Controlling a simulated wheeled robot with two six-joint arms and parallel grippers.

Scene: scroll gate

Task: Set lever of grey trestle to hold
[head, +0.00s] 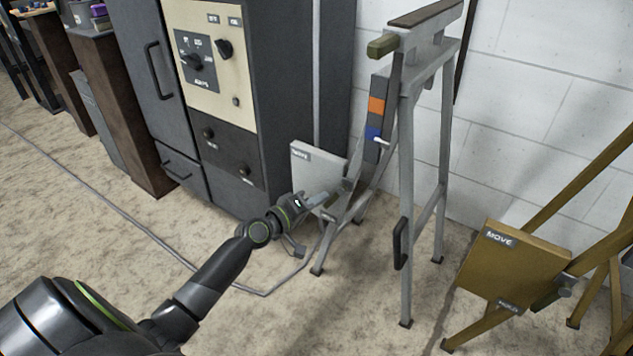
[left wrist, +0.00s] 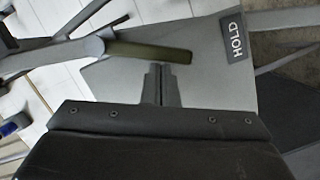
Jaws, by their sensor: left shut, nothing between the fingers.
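The grey trestle (head: 405,170) stands by the white wall in the head view. Its pale plate (head: 318,165) is low on the left side, with a label near the top that seems to read MOVE. In the left wrist view the plate (left wrist: 130,80) carries a HOLD label (left wrist: 237,42). A lever with an olive grip (left wrist: 150,53) lies across the plate there, its free end to the left of and slightly below that label. My left gripper (head: 325,196) is shut and empty. In the left wrist view its fingertips (left wrist: 160,68) are close beside the grip; contact is unclear. My right gripper is out of view.
A dark cabinet with a cream control panel (head: 214,50) stands to the left of the trestle. A yellow trestle (head: 535,260) with its own MOVE plate stands at the right. A cable (head: 190,262) lies on the floor. The floor in front is mostly clear.

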